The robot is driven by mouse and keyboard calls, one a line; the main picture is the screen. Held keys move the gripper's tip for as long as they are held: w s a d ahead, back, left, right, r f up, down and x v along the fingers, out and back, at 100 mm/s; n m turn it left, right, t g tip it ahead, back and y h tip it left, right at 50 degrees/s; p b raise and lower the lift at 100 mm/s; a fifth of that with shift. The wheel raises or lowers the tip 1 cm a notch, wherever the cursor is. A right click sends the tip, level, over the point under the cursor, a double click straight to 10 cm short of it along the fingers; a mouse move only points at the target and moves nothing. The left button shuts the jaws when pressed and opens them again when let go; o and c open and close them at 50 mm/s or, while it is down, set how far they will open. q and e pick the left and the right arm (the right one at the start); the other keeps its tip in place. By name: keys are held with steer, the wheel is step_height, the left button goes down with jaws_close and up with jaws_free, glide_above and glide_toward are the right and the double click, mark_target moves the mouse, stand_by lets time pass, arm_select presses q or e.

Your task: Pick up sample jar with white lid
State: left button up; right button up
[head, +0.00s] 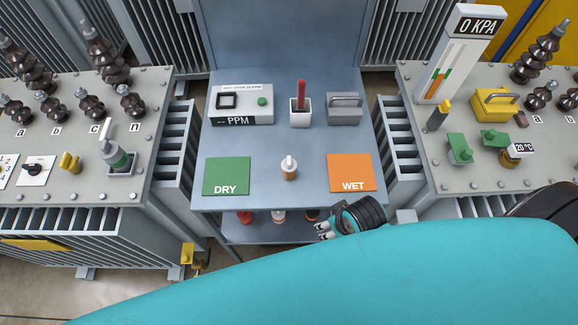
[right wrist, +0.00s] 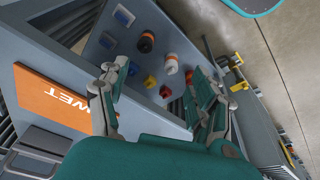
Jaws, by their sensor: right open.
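A small amber jar with a white top (head: 289,169) stands upright on the blue-grey bench (head: 240,144), between the green DRY mat (head: 227,176) and the orange WET mat (head: 351,172). A white-and-orange item (right wrist: 171,63) stands on the lower shelf in the right wrist view; its white part also shows under the bench edge in the head view (head: 279,215). My right gripper (head: 323,230) is open and empty at the bench's front right edge, apart from the amber jar. Its spread fingers show in the right wrist view (right wrist: 157,90). My left gripper is out of view.
The PPM meter (head: 242,105), a holder with a red stick (head: 300,112) and a grey box (head: 345,109) stand at the back of the bench. Ribbed grey cabinets flank it. The lower shelf (right wrist: 110,50) holds several small coloured items.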

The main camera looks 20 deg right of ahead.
mark_target(290, 159)
steer(key=w+a+r+n+y, duration=0.1)
steer(key=w+a+r+n, duration=0.1)
steer(key=w+a+r, duration=0.1)
steer(key=w+a+r+n+y, duration=0.1)
steer(key=w+a+r, duration=0.3)
steer(key=shift+w+r+n, duration=0.15)
steer(key=shift+w+n, duration=0.2)
steer(key=shift+n, duration=0.05)
steer(key=w+r+n+g+h, duration=0.2)
steer(key=w+r+n+g, duration=0.1)
steer(key=w+r+n, duration=0.8)
steer(key=f, duration=0.3)
steer(key=f+m+p, duration=0.1)
steer(key=f, duration=0.2)
steer(key=s+f+m+p, duration=0.1)
steer(key=f, duration=0.3)
steer(key=shift+d+f, duration=0.1)
steer(key=shift+d, duration=0.2)
steer(key=shift+s+f+p, duration=0.15)
steer(key=shift+f+p, duration=0.35)
steer(key=shift+f, duration=0.15)
step_height(290, 159, down, 4)
steer(key=shift+a+f+p, duration=0.1)
steer(key=shift+a+p, duration=0.05)
steer(key=shift+p, duration=0.3)
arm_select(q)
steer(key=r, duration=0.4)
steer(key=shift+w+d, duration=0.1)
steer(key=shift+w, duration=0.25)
